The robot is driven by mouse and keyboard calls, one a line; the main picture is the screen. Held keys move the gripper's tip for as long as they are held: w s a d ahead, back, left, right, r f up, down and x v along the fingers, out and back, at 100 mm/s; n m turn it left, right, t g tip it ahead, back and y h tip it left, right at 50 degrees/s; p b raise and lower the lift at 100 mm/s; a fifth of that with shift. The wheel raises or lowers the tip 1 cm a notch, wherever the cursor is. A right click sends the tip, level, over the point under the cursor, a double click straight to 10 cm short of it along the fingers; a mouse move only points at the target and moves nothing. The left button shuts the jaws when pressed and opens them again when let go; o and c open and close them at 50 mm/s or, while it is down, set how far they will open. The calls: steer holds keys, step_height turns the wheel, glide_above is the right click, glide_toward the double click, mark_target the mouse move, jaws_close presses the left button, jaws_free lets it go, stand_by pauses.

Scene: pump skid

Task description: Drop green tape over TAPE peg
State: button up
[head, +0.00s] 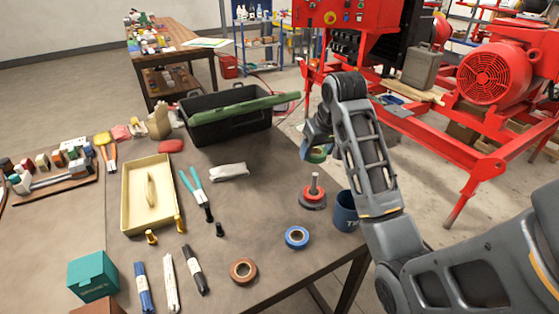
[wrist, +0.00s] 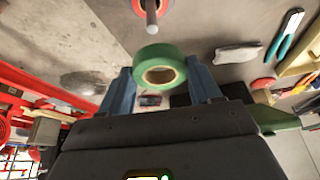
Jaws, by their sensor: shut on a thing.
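The green tape (wrist: 160,68) is a roll with a tan core, held between the two fingers of my gripper (wrist: 163,85) in the wrist view. In the head view the green tape (head: 318,154) shows partly, below my gripper (head: 313,150), which is shut on it above the table. The peg (head: 314,186) is an upright grey post on a dark round base, with a red roll (head: 313,195) around it. The peg also shows at the top of the wrist view (wrist: 151,20), apart from the held tape. I cannot read a TAPE label.
A dark blue cup (head: 345,212) stands just right of the peg. A blue tape roll (head: 297,237) and a brown one (head: 243,271) lie nearer the front. Pliers, a yellow tray (head: 128,205) and a black toolbox (head: 195,131) are to the left.

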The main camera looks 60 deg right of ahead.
mark_target(318, 163)
steer(key=shift+s+d+r+m, duration=0.15)
steer(key=shift+s+m, duration=0.1)
steer(key=shift+m, duration=0.15)
step_height(318, 163, down, 5)
steer(key=b, duration=0.3)
steer(key=shift+p, duration=0.95)
stand_by(1.0)
steer(key=shift+f, duration=0.35)
stand_by(0.5)
steer(key=o, duration=1)
